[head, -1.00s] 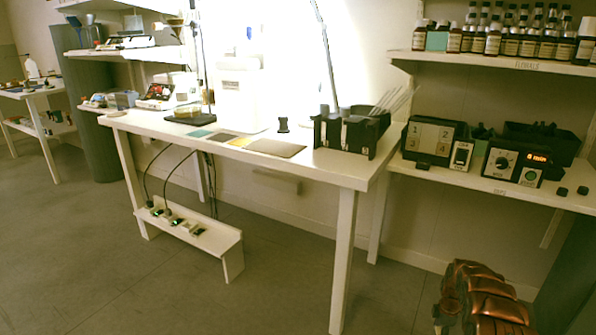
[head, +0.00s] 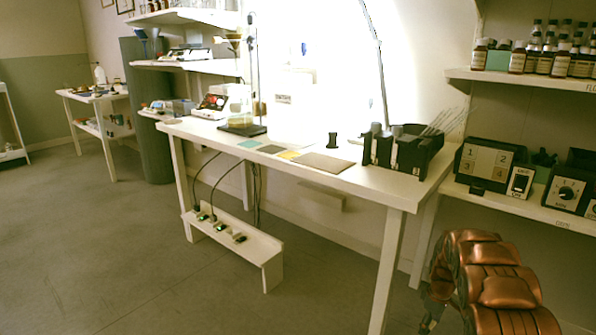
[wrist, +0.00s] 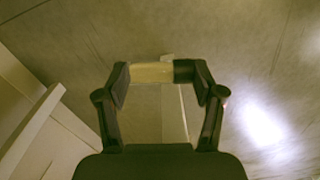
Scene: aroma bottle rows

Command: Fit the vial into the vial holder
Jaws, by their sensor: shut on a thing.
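My gripper (wrist: 158,73) shows in the wrist view, its two dark fingers shut on the vial (wrist: 151,72). The vial lies crosswise between the fingertips, with a pale yellowish body and a dark end at the right that looks like a cap. Bare floor lies below it. In the head view only my copper arm is clear at the lower right. A black rack (head: 408,155) with compartments stands on the right end of the white table; I cannot tell whether it is the vial holder. The gripper is apart from it.
The white table (head: 372,183) has mats and a small black stand (head: 332,142). A low white bench (head: 262,249) with cables stands beneath it. Shelves with brown bottles (head: 517,60) and control boxes (head: 490,165) are at the right. The floor at left is clear.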

